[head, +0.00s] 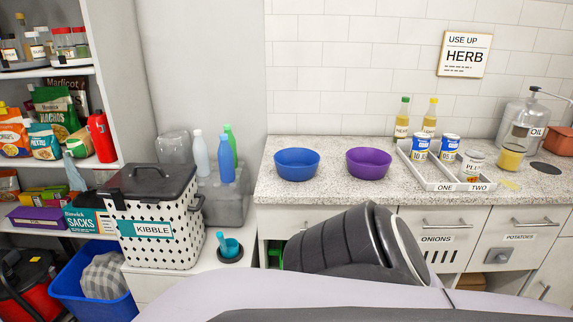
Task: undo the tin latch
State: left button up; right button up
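The kibble tin (180,250) stands upright on a low white cabinet at the left in the head view. It is white with black diamonds and a teal label reading KIBBLE. Its dark lid (150,182) with a raised handle sits down on top. Neither of my grippers shows. A dark arm link of mine crosses the lower middle, well to the right of the tin and apart from it.
A teal scoop (229,247) stands in a dark holder right of the tin. Several bottles (226,158) stand on a grey box behind. The counter (330,192) holds a blue bowl (297,163), a purple bowl (368,163) and a white tray (432,177). Shelves stand at left.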

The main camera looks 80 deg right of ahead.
aim_at(116, 193)
jog(key=z, duration=2.85)
jog(key=u, duration=1.4)
jog(key=i+l, duration=0.5)
jog(key=i, duration=0.1)
